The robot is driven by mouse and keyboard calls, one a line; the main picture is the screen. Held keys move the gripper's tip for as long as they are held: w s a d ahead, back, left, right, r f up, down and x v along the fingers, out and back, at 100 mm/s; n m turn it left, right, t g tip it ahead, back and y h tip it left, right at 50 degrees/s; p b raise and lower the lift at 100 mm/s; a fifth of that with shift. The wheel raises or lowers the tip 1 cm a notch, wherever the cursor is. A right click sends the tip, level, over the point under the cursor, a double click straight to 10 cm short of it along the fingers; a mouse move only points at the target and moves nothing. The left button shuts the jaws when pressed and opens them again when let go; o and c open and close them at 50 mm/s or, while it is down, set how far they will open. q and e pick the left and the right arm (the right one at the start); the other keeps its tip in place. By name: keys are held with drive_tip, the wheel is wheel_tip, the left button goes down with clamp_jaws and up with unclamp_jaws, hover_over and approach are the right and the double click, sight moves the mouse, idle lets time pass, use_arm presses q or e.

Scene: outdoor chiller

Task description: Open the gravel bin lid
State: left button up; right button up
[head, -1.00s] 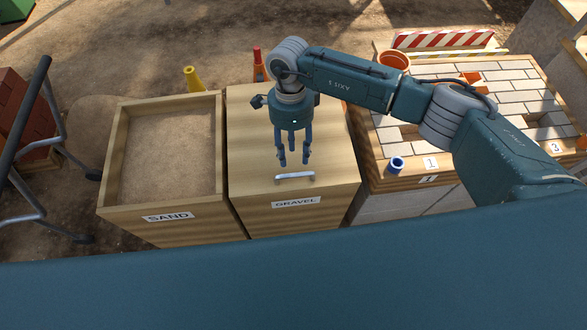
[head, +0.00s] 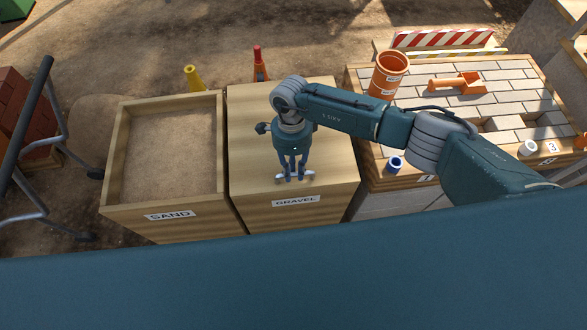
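The gravel bin (head: 300,206) is a wooden box with a white GRAVEL label, and its flat wooden lid (head: 250,130) is down. A small metal bar handle (head: 310,175) is near the lid's front edge. My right gripper (head: 294,178) points down, with its fingertips at the handle. The fingers cover the middle of the bar, and only its ends show. I cannot tell whether they grip it. My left gripper is not in view.
The open sand bin (head: 165,150) stands directly left. A cart (head: 40,130) is far left.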

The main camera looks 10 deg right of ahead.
clamp_jaws()
drive_tip(key=shift+w+r, duration=0.15)
drive_tip(key=shift+r, duration=0.1)
drive_tip(key=w+r+b, duration=0.1)
drive_tip(key=w+r, duration=0.4)
drive_tip(key=r, duration=0.5)
drive_tip(key=w+r+b, duration=0.1)
drive_tip(key=w+r, duration=0.4)
drive_tip(key=r, duration=0.6)
drive_tip(key=shift+w+r, duration=0.25)
drive_tip(key=shift+r, duration=0.05)
drive_tip(key=shift+w+f, duration=0.1)
